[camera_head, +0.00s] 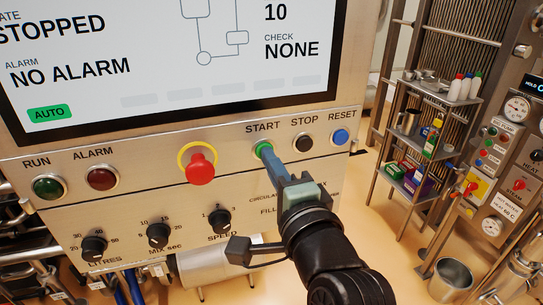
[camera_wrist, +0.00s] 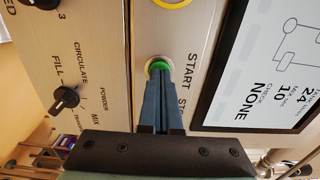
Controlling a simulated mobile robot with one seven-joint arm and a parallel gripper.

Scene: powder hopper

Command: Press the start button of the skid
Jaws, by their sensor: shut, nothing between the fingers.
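The green START button (camera_head: 262,149) sits in a metal ring on the steel control panel (camera_head: 140,190), under its START label. It also shows in the wrist view (camera_wrist: 158,68), partly covered by my fingertips. My gripper (camera_head: 268,155) is shut and empty, with blue fingers pointing at the panel. The fingertips are at the button's face. I cannot tell whether they touch it or press it in. The screen (camera_head: 150,60) reads STOPPED, NO ALARM and CHECK NONE, with a green AUTO tag.
Right of START are a black STOP button (camera_head: 303,142) and a blue RESET button (camera_head: 340,136). A red emergency knob (camera_head: 200,168) with a yellow ring sticks out to the left. Rotary knobs (camera_head: 158,235) lie below. A shelf rack (camera_head: 415,140) stands farther right.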

